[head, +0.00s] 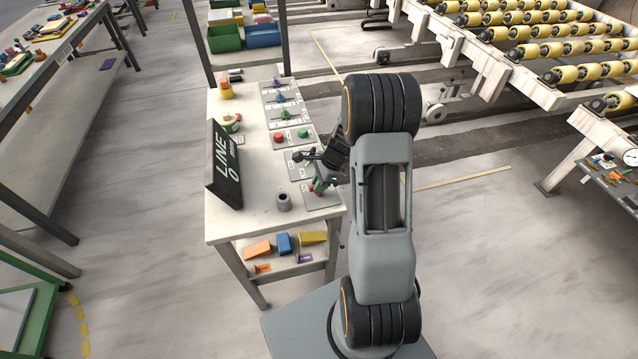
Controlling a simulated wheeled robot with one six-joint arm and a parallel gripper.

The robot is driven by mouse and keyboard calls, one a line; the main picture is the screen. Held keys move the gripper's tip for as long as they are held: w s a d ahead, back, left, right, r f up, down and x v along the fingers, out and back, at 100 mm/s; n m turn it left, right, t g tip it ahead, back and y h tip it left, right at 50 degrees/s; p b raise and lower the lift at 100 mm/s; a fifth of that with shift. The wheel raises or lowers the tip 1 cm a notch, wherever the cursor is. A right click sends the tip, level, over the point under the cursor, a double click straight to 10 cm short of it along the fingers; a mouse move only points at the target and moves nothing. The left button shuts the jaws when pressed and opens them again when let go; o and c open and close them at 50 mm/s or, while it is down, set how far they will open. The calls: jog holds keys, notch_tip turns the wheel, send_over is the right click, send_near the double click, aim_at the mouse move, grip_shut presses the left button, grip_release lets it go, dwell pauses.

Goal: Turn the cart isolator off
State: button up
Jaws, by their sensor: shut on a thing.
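My gripper (319,181) is low over the near end of the white cart top (255,190), beside its right edge. It is shut on a small red control, taken to be the cart isolator (317,191). The control sits on a grey plate at the near right corner. My arm and fingers hide part of it, so I cannot tell which way its handle points.
Wedges (258,250) lie on the lower shelf.

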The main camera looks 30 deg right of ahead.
grip_shut()
jog(key=n+g+b, duration=0.1)
jog(key=n, duration=0.2)
jog(key=shift+w+n, duration=0.1)
jog(key=shift+n, duration=0.3)
jog(key=n+g, duration=0.1)
jog(key=n, duration=0.1)
jog(key=n+g+b, duration=0.1)
jog(key=n, duration=0.2)
jog(key=shift+w+h, duration=0.1)
jog(key=shift+h, duration=0.3)
jog(key=n+g+h+b, duration=0.1)
jog(key=n, duration=0.3)
jog(key=shift+a+n, duration=0.1)
jog(key=shift+n, duration=0.3)
jog(key=shift+n+g+h+b, duration=0.15)
jog(key=shift+n+g+h, duration=0.2)
jog(key=shift+n, duration=0.7)
jog(key=shift+n+g+h+b, duration=0.2)
jog(key=shift+n+h, duration=0.25)
jog(key=shift+n, duration=0.6)
jog(key=shift+w, duration=0.1)
jog(key=o, duration=0.6)
grip_release()
